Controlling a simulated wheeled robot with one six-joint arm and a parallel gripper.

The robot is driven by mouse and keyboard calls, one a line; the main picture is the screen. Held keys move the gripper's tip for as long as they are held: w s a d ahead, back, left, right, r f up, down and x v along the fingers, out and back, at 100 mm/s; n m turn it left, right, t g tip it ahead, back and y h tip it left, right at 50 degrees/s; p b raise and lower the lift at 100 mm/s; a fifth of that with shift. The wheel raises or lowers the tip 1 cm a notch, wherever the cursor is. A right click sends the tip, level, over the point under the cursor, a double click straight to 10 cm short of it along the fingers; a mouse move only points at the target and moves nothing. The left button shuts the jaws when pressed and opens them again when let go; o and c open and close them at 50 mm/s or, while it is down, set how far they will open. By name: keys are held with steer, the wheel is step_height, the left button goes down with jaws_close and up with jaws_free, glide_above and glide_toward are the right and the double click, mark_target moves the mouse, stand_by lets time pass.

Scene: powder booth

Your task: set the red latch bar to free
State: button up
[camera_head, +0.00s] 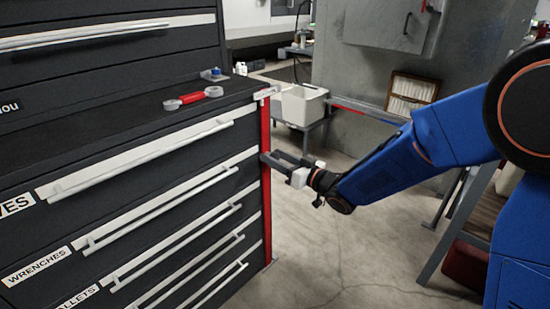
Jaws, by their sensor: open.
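The red latch bar (266,185) is a tall, narrow upright strip along the right front edge of the dark tool cabinet (120,230). It runs from near the cabinet top down to the floor. My gripper (270,158) comes from the right and is open, with its fingers pointing left at the upper part of the bar. The fingertips overlap the bar in this view; I cannot tell whether they touch it or stand around it. A small pale label or catch (266,93) sits at the bar's top end.
The cabinet has several drawers with long pale handles (150,155). A red and grey tool (193,98) and a small blue item (213,74) lie on its top. A white bin (303,104) stands behind my gripper. A metal-legged table is at right. Floor (330,240) below is clear.

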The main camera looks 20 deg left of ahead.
steer(key=shift+a, duration=0.2)
jaws_close()
steer(key=shift+w+d, duration=0.25)
steer(key=shift+w, duration=0.4)
steer(key=shift+w+d, duration=0.3)
steer(key=shift+w, duration=0.3)
steer(key=shift+w+d, duration=0.25)
steer(key=shift+w, duration=0.4)
jaws_free()
steer(key=shift+w, duration=0.1)
steer(key=shift+d, duration=0.15)
steer(key=v, duration=1.7)
